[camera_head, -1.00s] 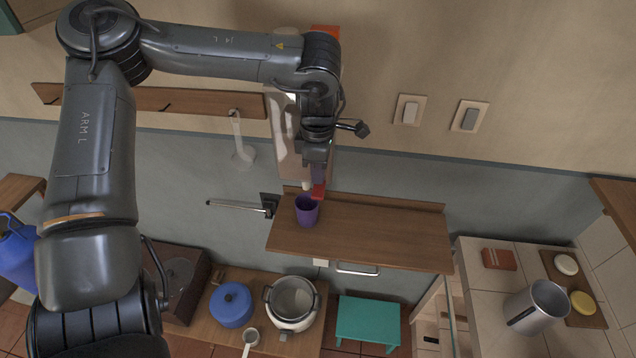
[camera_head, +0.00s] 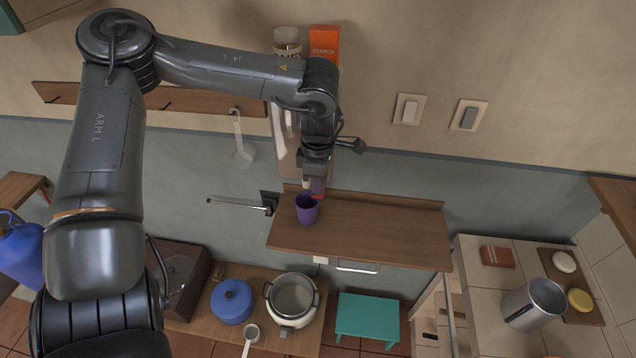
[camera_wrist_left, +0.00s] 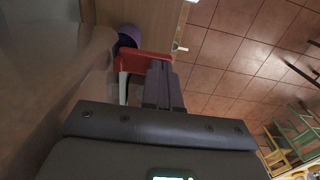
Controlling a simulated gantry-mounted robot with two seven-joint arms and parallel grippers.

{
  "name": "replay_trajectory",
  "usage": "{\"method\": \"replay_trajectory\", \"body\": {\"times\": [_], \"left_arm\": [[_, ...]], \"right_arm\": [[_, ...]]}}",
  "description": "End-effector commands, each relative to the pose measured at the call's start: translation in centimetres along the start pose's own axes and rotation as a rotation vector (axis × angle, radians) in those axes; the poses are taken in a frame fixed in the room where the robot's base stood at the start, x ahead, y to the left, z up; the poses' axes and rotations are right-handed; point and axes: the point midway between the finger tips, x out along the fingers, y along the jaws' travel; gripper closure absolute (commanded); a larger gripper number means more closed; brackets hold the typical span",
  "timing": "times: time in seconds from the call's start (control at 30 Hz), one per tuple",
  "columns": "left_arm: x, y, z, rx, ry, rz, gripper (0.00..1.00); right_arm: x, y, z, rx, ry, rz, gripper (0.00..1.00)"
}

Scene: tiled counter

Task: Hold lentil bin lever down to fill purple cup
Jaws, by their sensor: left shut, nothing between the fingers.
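The purple cup (camera_head: 306,209) stands upright on the wooden shelf, below the bin. The dispenser bin (camera_head: 287,150) is a pale upright container on the wall, largely hidden behind my left arm. Its red lever (camera_head: 318,197) shows just above and beside the cup; in the left wrist view it is a red bar (camera_wrist_left: 143,65) with the purple cup (camera_wrist_left: 128,38) beyond it. My left gripper (camera_head: 317,186) points down at the lever, its fingers shut with nothing between them. In the wrist view the fingertips (camera_wrist_left: 160,68) are at the red bar and appear to touch it. My right gripper is out of view. I cannot see any lentils.
The wooden shelf (camera_head: 375,235) is clear right of the cup. A thin metal arm (camera_head: 235,204) juts out left of it. A jar (camera_head: 287,40) and orange starch box (camera_head: 324,42) stand above my arm.

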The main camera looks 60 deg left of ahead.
Motion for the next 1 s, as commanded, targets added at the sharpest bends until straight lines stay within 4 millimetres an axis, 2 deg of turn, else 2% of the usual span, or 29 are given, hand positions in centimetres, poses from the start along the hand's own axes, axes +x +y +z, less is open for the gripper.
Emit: {"method": "replay_trajectory", "body": {"times": [0.33, 0.7, 1.0], "left_arm": [[1.0, -0.4, 0.0, 0.004, -0.001, 0.116, 1.0], [2.3, -0.8, 0.0, 0.002, 0.001, 0.116, 1.0], [2.1, -0.8, 0.0, 0.001, 0.001, 0.115, 1.0]], "right_arm": [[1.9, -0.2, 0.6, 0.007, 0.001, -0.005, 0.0], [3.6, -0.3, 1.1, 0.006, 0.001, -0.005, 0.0], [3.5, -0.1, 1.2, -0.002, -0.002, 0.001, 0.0]]}}
